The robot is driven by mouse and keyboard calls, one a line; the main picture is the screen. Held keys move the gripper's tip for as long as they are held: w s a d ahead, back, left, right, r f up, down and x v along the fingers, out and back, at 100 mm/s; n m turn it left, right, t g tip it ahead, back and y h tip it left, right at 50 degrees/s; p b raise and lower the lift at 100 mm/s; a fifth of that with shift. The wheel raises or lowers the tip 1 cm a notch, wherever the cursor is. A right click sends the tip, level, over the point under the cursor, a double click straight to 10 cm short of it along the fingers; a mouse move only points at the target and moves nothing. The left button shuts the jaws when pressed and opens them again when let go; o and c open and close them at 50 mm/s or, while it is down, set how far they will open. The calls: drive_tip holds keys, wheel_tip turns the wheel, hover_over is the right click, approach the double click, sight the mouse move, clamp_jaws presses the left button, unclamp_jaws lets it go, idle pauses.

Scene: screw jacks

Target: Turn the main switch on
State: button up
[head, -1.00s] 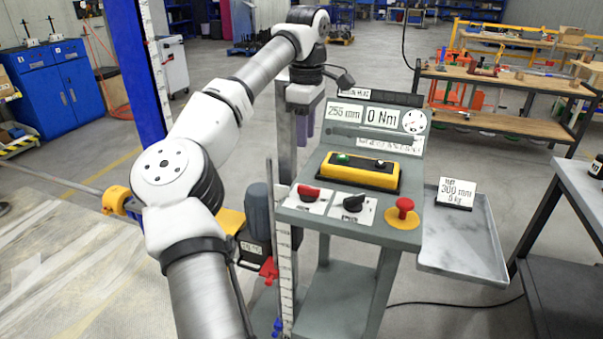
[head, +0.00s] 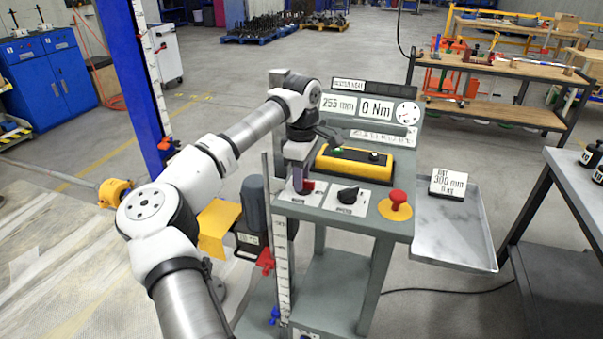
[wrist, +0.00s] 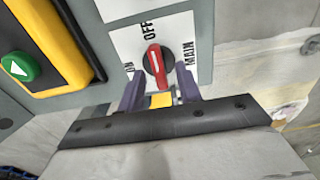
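The main switch is a red knob (wrist: 155,64) on a white plate, with "OFF", "MAIN" and a partly hidden "ON" label in the wrist view. Its red handle lies lengthwise, with its white mark toward "OFF". In the head view the red knob (head: 308,187) is partly hidden by my gripper (head: 300,183), which points down at it. In the wrist view my gripper (wrist: 159,76) is open, its two purple fingers on either side of the knob's lower part. A gap shows beside each finger; I cannot tell the exact depth.
A black knob (head: 348,194) and a red mushroom button (head: 398,199) sit to the right. A yellow box (head: 366,162) with a green button (wrist: 19,67) stands behind. A display panel (head: 371,109) rises at the back. A tray (head: 455,232) is at the right.

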clamp_jaws()
drive_tip(key=shift+n, duration=0.4)
drive_tip(key=n+b, duration=0.1)
drive_tip(key=n, duration=0.2)
drive_tip(key=shift+n, duration=0.4)
drive_tip(key=n+b, duration=0.1)
drive_tip(key=n, duration=0.3)
drive_tip(key=shift+s, duration=0.15)
drive_tip(key=n+b, duration=0.1)
drive_tip(key=n, duration=0.4)
drive_tip(key=shift+s, duration=0.1)
drive_tip(key=n, duration=0.4)
drive_tip(key=shift+d+b, duration=0.15)
drive_tip(key=shift+b, duration=0.15)
drive_tip(key=shift+n, duration=0.3)
